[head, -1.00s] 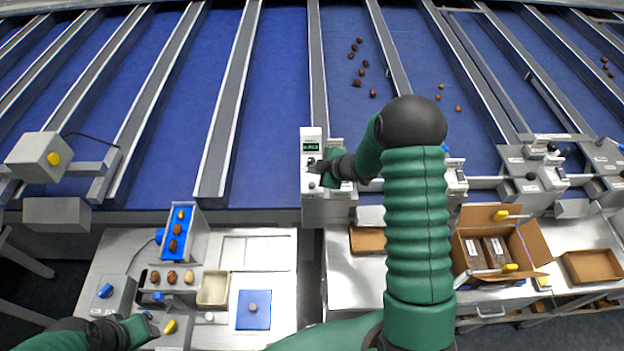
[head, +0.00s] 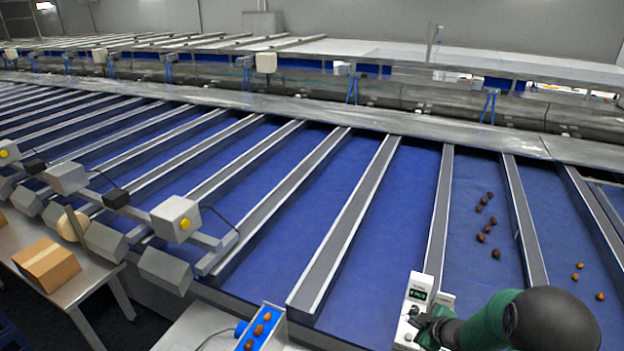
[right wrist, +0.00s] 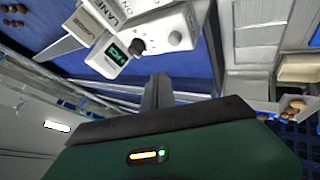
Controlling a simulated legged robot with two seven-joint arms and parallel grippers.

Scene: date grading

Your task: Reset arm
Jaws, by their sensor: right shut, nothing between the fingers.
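My right arm comes in at the lower right of the head view, its green sleeve and dark joint in front of the belts. My right gripper (head: 418,322) is at the white control box (head: 413,300) with a small green display. It is shut and empty. In the right wrist view the shut fingers (right wrist: 158,88) point toward the same box (right wrist: 150,38), just below its dark knob (right wrist: 138,46). Whether they touch the box I cannot tell. My left gripper is not in view.
Blue belts (head: 340,200) run between grey rails. Dark dates (head: 484,228) and lighter dates (head: 579,266) lie on the right lanes. A blue tray (head: 270,312) with several dates is at the bottom. A cardboard box (head: 46,262) sits on a side table at left.

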